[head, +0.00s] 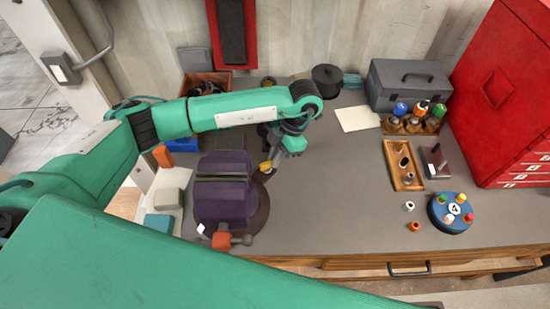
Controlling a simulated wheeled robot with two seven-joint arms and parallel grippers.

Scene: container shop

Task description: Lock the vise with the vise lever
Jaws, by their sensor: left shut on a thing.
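The dark purple vise (222,205) stands on a round base at the left of the grey workbench. A red-orange piece (221,241) with a grey bar sits at its front end. My left gripper (270,161) reaches down at the vise's right side, near its far end. It is shut on what looks like the vise lever, whose small yellow part (265,167) shows at the fingertips. The rest of the lever is hidden by the gripper and too small to make out. My right gripper is not in view.
A wooden tray (416,180), a blue round holder (437,222) with coloured knobs and a grey toolbox (377,97) stand at the right, beside a red cabinet (505,100). A brown box (222,76) is behind the vise. The bench middle is clear.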

